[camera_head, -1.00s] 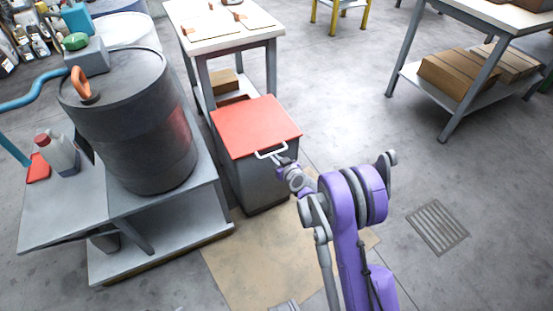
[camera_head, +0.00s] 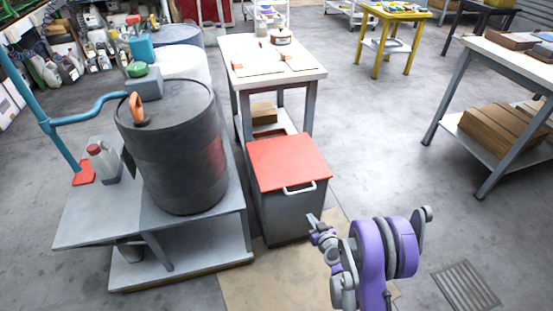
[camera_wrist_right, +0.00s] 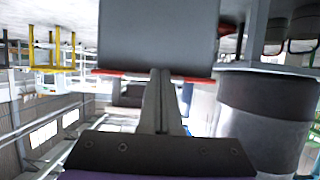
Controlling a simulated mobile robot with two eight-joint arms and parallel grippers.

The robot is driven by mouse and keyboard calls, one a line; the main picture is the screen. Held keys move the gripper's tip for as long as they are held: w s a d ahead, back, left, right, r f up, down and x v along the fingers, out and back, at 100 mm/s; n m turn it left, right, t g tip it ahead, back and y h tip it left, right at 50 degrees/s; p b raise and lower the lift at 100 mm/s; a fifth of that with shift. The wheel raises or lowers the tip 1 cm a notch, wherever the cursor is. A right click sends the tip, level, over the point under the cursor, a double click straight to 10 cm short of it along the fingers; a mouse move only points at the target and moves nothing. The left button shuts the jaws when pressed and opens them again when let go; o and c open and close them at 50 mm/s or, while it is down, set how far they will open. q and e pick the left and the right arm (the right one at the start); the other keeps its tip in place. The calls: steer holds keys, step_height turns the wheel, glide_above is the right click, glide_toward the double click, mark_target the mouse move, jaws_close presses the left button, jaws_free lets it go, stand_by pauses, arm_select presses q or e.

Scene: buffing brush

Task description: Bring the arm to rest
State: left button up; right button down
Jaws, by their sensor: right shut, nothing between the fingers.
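My purple and grey right arm (camera_head: 372,250) reaches in from the bottom of the head view. Its small grey gripper (camera_head: 311,220) is shut and empty. It is in front of the grey bin (camera_head: 284,216), below and apart from the white handle (camera_head: 300,189) of the red lid (camera_head: 288,160). The lid lies closed on the bin. In the right wrist view the shut fingers (camera_wrist_right: 161,76) point at the grey bin body (camera_wrist_right: 158,32), with the lid's red edge beside it. My left gripper is not in view.
A dark barrel (camera_head: 180,150) stands on a grey platform (camera_head: 90,215) left of the bin. A white-topped workbench (camera_head: 245,50) stands behind the bin. Another table (camera_head: 510,60) is at the right. The floor (camera_head: 385,150) between is clear, with a grate (camera_head: 466,288) at lower right.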

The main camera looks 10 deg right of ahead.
steer(key=shift+r, duration=0.1)
steer(key=s+a+r+n+g+y, duration=0.1)
steer(key=s+a+r+g, duration=0.1)
steer(key=s+a+r, duration=0.4)
steer(key=s+a+r+g+y, duration=0.1)
steer(key=s+a+r+g, duration=0.3)
steer(key=r, duration=0.4)
steer(key=s+r+m+g+h, duration=0.1)
steer(key=s+r+g+h, duration=0.15)
steer(key=s, duration=1.95)
arm_select(q)
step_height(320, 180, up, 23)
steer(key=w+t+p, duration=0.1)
steer(key=p, duration=1.9)
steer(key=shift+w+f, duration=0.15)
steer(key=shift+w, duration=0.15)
arm_select(e)
step_height(320, 180, up, 23)
steer(key=w, duration=0.1)
steer(key=shift+w+d+f, duration=0.15)
steer(key=shift+d+f, duration=0.05)
steer(key=shift+d, duration=0.05)
steer(key=shift+t, duration=0.25)
